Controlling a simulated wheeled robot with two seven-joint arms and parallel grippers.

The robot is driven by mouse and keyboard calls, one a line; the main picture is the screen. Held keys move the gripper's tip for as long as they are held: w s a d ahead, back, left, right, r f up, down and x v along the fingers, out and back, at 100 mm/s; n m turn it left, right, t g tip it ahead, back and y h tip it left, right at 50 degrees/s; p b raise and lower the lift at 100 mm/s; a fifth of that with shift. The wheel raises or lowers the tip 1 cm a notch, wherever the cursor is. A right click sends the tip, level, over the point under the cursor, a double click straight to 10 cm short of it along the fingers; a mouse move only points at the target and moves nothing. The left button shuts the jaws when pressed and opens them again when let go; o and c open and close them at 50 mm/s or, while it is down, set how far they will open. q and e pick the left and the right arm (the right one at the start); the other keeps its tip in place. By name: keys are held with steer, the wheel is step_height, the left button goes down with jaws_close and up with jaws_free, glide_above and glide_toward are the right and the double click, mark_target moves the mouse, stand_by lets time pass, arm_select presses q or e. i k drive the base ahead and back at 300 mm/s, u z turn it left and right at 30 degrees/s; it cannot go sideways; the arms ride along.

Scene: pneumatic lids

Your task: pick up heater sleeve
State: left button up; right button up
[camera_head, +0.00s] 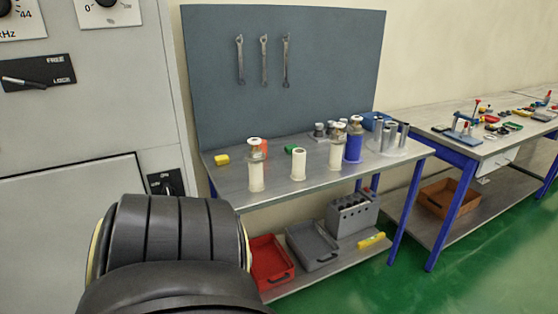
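A blue sleeve (353,149), which looks like the heater sleeve, stands upright on the near workbench, toward its right half. A metal fitting (355,127) tops it; I cannot tell how the two are joined. A white cylinder with a metal top (336,156) stands just left of it. Another white cylinder (298,165) without a metal top stands farther left, and a further metal-topped white cylinder (256,178) stands near the left end. Neither of my grippers shows. A dark ribbed part of my own arm fills the lower left, away from the sleeve.
A round stand with grey cylinders (401,146) is right of the sleeve. Small yellow (222,159) and green (290,149) items lie on the bench (276,186). Below are a red tray (270,263) and grey tray (313,246). Green floor (400,285) is clear at right.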

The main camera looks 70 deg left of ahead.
mark_target(299, 155)
steer(key=u, duration=0.7)
steer(key=i, duration=2.05)
steer(key=u, duration=1.75)
steer(key=i, duration=1.05)
steer(key=u, duration=1.7)
steer(key=i, duration=0.15)
steer(key=z, duration=0.15)
